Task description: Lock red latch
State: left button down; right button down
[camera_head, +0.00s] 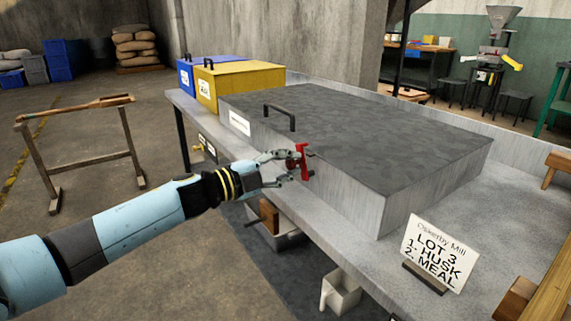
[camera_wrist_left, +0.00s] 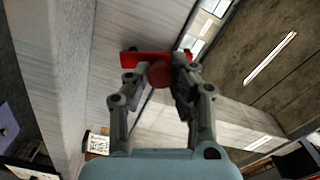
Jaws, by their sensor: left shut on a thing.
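The red latch (camera_head: 303,162) is on the front face of the large grey box (camera_head: 420,205), near its top edge. My left gripper (camera_head: 290,167) reaches it from the left and is shut on it. In the left wrist view the red latch (camera_wrist_left: 158,58) shows as a bar with a rounded part between the fingertips of my left gripper (camera_wrist_left: 160,75). The fingers hide part of the latch, and I cannot tell whether it is locked. My right gripper is not in view.
A black handle (camera_head: 280,115) stands on the grey box's lid. A blue bin (camera_head: 187,78) and a yellow bin (camera_head: 250,82) stand behind it on the bench. A "LOT 3" sign (camera_head: 437,250) stands at the right front. A wooden sawhorse (camera_head: 80,150) is on the floor at left.

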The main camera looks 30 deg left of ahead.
pick_arm(q)
jog(key=shift+s+d+m, duration=0.15)
jog(key=shift+d+m, duration=0.15)
jog(key=shift+m, duration=0.7)
jog(key=shift+s+d+m, duration=0.15)
jog(key=shift+d+m, duration=0.15)
jog(key=shift+m, duration=0.7)
jog(key=c, duration=1.1)
grip_release()
jog(key=v, duration=1.2)
